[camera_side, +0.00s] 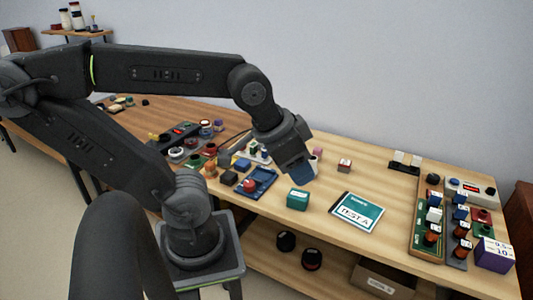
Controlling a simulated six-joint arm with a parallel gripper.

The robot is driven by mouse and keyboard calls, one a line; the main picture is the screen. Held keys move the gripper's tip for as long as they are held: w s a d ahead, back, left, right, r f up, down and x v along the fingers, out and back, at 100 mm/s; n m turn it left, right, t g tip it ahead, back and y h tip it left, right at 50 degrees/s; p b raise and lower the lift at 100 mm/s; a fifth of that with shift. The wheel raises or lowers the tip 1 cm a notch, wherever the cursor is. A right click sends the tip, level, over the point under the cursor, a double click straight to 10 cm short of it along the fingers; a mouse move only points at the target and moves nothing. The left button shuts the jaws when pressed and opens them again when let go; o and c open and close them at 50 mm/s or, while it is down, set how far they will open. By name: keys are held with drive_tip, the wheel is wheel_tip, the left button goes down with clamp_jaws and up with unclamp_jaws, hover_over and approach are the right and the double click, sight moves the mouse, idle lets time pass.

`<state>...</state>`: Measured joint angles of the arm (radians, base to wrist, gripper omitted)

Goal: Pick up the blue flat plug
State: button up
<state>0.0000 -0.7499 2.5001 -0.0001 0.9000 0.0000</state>
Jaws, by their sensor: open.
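My gripper (301,172) points down over the middle of the table, with dark blue showing at its end. I cannot tell whether that blue is its fingers or something behind them. A small blue flat block (243,164) lies on the table to the left of my gripper and looks like the blue flat plug, though it is too small to be sure. My gripper is open and apart from this block.
A blue tray (272,178) with a red knob stands left of my gripper. A teal box (298,199) and a teal-and-white booklet (357,212) lie in front. Boards with several parts (428,222) fill the right. Bare wood lies around the white-and-red block (344,165).

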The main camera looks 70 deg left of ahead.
drive_tip(key=o, duration=0.5)
drive_tip(key=w+a+f+m+g+y, duration=0.1)
drive_tip(key=w+a+m+g+y, duration=0.1)
drive_tip(key=w+a, duration=0.8)
drive_tip(key=w+a+f+m+g+y, duration=0.1)
drive_tip(key=w+a+f+m+g, duration=0.3)
drive_tip(key=a, duration=0.9)
drive_tip(key=m+g, duration=0.3)
approach(265, 152)
drive_tip(key=a+f, duration=0.2)
drive_tip(key=f, duration=0.1)
drive_tip(key=s+a+f, duration=0.1)
drive_tip(key=shift+f, duration=0.4)
drive_tip(key=shift+w+x, duration=0.15)
drive_tip(key=shift+x, duration=1.4)
drive_tip(key=shift+w+x, duration=0.15)
drive_tip(key=shift+x, duration=1.4)
